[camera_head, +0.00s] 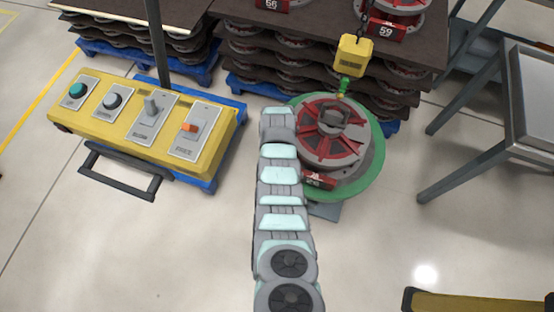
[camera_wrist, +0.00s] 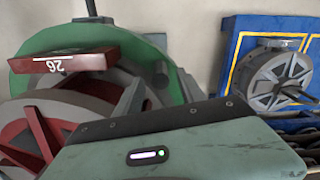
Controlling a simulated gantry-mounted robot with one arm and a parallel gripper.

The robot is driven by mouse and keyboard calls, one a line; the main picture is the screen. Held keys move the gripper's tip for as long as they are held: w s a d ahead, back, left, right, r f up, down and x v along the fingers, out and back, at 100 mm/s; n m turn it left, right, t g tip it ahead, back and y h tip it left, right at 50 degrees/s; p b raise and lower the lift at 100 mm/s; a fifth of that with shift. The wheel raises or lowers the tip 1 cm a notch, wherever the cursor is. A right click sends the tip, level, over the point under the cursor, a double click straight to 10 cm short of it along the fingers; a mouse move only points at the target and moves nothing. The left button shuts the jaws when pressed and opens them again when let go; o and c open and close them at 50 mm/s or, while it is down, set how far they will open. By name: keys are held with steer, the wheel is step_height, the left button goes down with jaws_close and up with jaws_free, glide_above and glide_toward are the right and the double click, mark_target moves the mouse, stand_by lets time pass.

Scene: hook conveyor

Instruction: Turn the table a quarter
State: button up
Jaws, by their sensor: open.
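The round green table (camera_head: 372,178) stands right of my arm, with a red and grey drum (camera_head: 335,145) on it. A red tag (camera_head: 319,180) is on the drum's near left side.
A yellow hoist block (camera_head: 352,55) with a green hook (camera_head: 344,85) hangs over the drum's far side. A yellow control box (camera_head: 140,122) with buttons, a lever and an orange switch is at left. Stacked drums on pallets stand behind. A grey metal table (camera_head: 530,85) is at right. The near floor is mostly clear.

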steer(key=shift+f+b, duration=1.35)
steer(key=shift+f, duration=1.5)
jaws_close()
